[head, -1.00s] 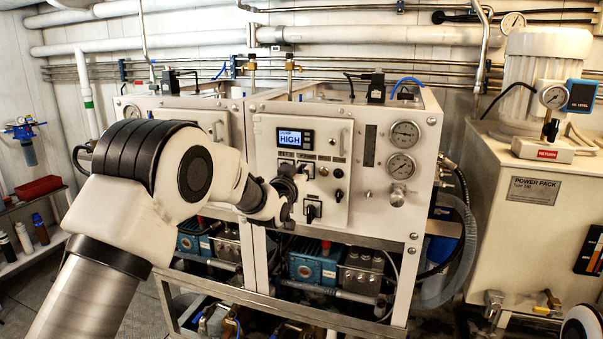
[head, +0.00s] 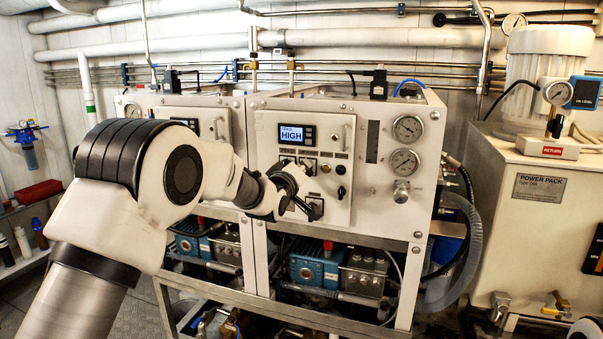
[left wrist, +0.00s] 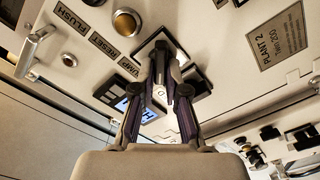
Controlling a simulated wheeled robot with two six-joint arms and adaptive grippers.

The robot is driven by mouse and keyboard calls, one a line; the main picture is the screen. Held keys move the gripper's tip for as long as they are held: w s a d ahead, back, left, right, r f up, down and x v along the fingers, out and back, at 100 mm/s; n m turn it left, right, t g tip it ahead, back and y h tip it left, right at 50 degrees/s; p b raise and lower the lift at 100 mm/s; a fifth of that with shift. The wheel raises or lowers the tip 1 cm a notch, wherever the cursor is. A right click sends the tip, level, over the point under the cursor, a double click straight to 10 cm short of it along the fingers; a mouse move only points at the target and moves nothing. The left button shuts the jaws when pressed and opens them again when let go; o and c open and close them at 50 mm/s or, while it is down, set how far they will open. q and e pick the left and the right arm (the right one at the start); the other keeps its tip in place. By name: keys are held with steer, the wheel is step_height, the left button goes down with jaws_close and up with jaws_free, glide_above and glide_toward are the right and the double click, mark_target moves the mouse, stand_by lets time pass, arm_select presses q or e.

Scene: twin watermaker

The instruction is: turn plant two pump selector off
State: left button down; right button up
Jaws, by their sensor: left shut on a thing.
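The plant two panel (head: 335,215) is a white box front with a lit blue display (head: 296,134) reading HIGH. My left gripper (head: 304,206) is at the selector. In the left wrist view its fingertips (left wrist: 166,68) are close together and shut on the knob, which they mostly hide. The knob's exact angle cannot be told. My right gripper is out of view.
Other small knobs and a black switch (head: 341,192) sit close by on the panel. A door handle (left wrist: 36,50) sticks out in the left wrist view. Gauges (head: 405,161) are to the right. Blue pumps (head: 316,262) lie below. A PLANT 2 label (left wrist: 276,37) is beside the selector.

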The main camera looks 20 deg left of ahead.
arm_select(q)
steer(key=shift+r+n, duration=0.2)
steer(key=shift+n, duration=1.1)
steer(key=c, duration=1.2)
jaws_free()
steer(key=shift+w+f, duration=0.1)
steer(key=shift+f, duration=0.05)
steer(key=shift+w+f, duration=0.1)
steer(key=shift+f, duration=0.05)
steer(key=s, duration=1.2)
steer(key=shift+a, duration=0.25)
